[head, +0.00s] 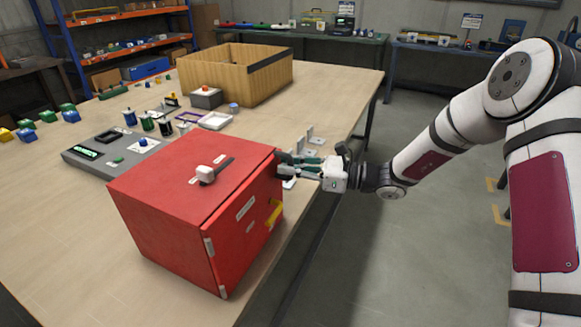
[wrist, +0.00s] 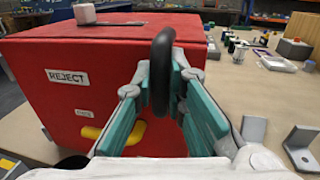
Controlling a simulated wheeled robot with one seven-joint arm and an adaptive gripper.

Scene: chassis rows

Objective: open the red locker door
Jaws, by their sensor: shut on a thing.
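The red locker (head: 165,197) stands on the workbench. Its door (head: 238,229) is the right face in the head view, with hinges at the near edge and a yellow handle (head: 274,214) towards the far edge. In the wrist view the door (wrist: 50,110) bears a REJECT label, and the yellow handle (wrist: 92,132) is partly behind my left finger. The door looks nearly flush with the body.
A white-and-black object (head: 207,173) lies on the locker's top. Grey metal brackets (head: 312,135) stand beside my gripper. A grey control panel (head: 115,152), small parts and a wooden bin (head: 215,78) are farther back. The floor right of the bench is open.

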